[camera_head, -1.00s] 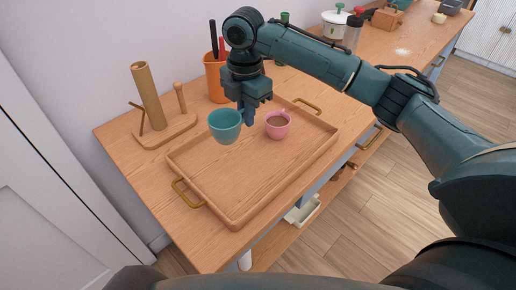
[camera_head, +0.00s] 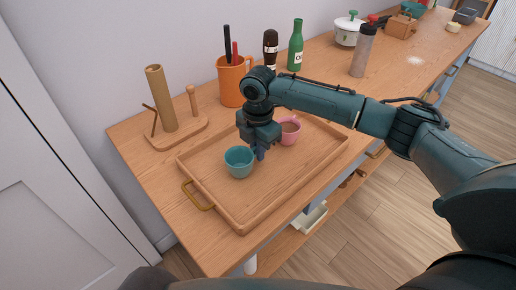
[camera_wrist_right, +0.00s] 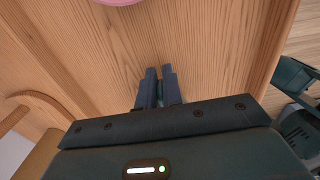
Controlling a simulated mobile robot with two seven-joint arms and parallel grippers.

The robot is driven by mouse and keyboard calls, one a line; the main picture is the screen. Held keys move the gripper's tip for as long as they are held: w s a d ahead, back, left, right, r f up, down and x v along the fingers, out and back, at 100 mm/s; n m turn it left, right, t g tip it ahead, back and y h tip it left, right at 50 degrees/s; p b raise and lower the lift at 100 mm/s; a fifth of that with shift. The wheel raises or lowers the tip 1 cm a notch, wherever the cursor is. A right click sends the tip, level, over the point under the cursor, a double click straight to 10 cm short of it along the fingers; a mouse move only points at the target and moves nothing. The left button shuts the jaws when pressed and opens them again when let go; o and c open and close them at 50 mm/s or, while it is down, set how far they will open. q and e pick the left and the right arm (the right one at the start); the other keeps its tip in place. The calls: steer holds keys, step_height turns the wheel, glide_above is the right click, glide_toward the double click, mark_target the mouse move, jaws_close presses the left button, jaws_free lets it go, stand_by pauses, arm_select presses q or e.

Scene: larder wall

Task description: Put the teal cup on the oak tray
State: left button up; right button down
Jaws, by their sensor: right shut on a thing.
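The teal cup (camera_head: 239,163) is upright over the left part of the oak tray (camera_head: 243,222). It looks at or very near the tray floor; I cannot tell whether it touches. My right gripper (camera_head: 259,153) is at the cup's right side, shut on its edge. In the right wrist view my right gripper's fingers (camera_wrist_right: 159,88) are close together above the wood, and the cup is not clearly seen there. My left gripper is not in view.
A pink cup (camera_head: 289,132) with brown contents stands on the tray, behind and right of the teal cup. An orange utensil pot (camera_head: 232,82) and a wooden stand (camera_head: 176,132) are behind the tray. Bottles and a white pot (camera_head: 347,30) stand further back.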

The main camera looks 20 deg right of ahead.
steer(key=c, duration=1.6)
jaws_free()
steer(key=shift+f, duration=0.1)
steer(key=shift+o, duration=0.2)
step_height(320, 180, up, 12)
steer(key=shift+r+b, duration=0.2)
steer(key=shift+b, duration=0.2)
